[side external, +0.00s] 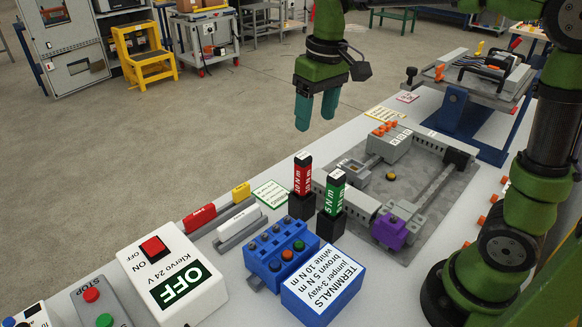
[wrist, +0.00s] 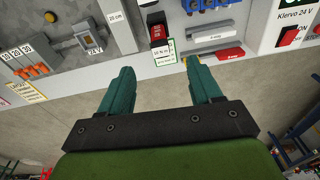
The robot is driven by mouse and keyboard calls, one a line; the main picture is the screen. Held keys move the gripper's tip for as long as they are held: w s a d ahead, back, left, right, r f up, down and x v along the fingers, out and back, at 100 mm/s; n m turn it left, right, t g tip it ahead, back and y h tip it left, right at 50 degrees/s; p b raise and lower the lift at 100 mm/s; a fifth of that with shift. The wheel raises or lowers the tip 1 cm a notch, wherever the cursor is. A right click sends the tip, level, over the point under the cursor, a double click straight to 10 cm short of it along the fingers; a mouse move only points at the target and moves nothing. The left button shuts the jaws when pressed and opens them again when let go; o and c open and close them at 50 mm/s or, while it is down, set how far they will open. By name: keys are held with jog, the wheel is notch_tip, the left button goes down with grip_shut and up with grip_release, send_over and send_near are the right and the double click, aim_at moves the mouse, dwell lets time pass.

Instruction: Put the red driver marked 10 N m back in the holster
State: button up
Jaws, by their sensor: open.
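The red driver (side external: 302,173) stands upright with its lower end in a black holder (side external: 302,208). Its red side label carries white lettering. It also shows in the wrist view (wrist: 158,32), just beyond the gap between the fingers. A green driver marked 5 N m (side external: 335,192) stands upright beside it in a second black holder (side external: 331,223). My gripper (side external: 315,124) hangs above the drivers, fingers pointing down, apart from both. In the wrist view the teal fingers (wrist: 160,66) are spread with nothing between them. The lower end of the red driver is hidden.
A blue terminal block (side external: 277,253), a TERMINALS box (side external: 322,285) and a white OFF switch box (side external: 172,276) stand at the front. A grey panel with a purple part (side external: 390,232) lies to the right. A green-edged card (side external: 269,195) lies left of the drivers.

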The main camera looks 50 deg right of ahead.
jog(key=s+f+m+t+y, duration=0.1)
jog(key=s+t, duration=0.5)
jog(key=s, duration=0.7)
jog(key=shift+s+f+m+y, duration=0.3)
jog(key=shift+f+m, duration=0.25)
jog(key=shift+m, duration=0.75)
